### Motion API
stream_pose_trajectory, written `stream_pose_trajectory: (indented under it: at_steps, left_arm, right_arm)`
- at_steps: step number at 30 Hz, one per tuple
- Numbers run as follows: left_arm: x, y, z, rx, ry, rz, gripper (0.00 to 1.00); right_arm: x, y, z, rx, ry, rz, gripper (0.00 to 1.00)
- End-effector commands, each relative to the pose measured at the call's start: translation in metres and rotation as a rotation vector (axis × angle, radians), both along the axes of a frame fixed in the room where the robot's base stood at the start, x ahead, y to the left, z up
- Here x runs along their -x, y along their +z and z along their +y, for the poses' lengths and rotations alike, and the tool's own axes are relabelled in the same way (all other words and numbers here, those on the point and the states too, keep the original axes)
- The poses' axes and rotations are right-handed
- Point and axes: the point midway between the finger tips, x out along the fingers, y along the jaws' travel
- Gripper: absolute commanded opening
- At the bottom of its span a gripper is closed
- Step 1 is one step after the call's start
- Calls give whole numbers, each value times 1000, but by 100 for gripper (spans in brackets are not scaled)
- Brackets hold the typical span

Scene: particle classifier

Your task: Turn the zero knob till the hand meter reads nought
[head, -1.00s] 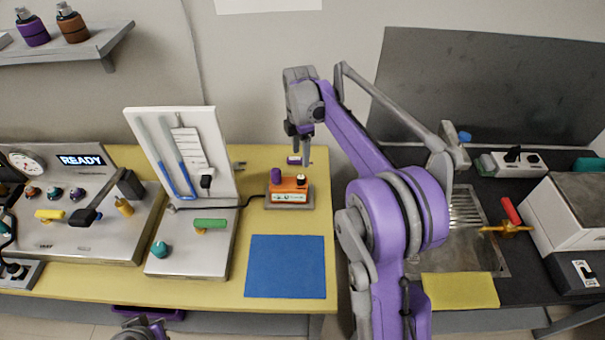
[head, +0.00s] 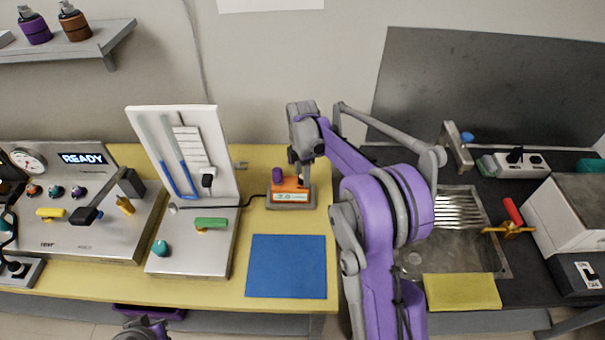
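The hand meter (head: 290,196) is a small orange box with a pale display strip on its front, on a grey base on the yellow table. The strip's reading is too small to make out. A purple knob (head: 277,174) stands on its left top. A smaller knob showed on its right top earlier; my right gripper (head: 299,177) now largely hides that spot. This gripper points down, its tips at or just above the meter's right top. I cannot tell whether it touches the knob or how far the fingers are apart. My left gripper does not show clearly.
A white manometer board (head: 215,125) with a blue U-tube stands left of the meter, and a black cable runs between them. A blue mat (head: 287,266) lies in front. A control panel (head: 110,225) is at the far left, a dark bench with a sink at the right.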

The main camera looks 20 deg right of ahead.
Motion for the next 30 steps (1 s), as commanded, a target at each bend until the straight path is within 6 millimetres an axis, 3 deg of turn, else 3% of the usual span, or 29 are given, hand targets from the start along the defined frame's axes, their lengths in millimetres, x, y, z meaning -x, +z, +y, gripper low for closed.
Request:
stream_pose_trajectory:
  at_steps: [1, 8, 20, 30]
  left_arm:
    - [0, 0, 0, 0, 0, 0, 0]
    - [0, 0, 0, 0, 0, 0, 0]
    - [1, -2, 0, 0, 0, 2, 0]
    - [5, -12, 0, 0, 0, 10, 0]
  right_arm:
    - [0, 0, 0, 0, 0, 0, 43]
    - [0, 0, 0, 0, 0, 0, 1]
    - [0, 0, 0, 0, -29, 0, 0]
    - [1, -1, 0, 0, -235, 1, 0]
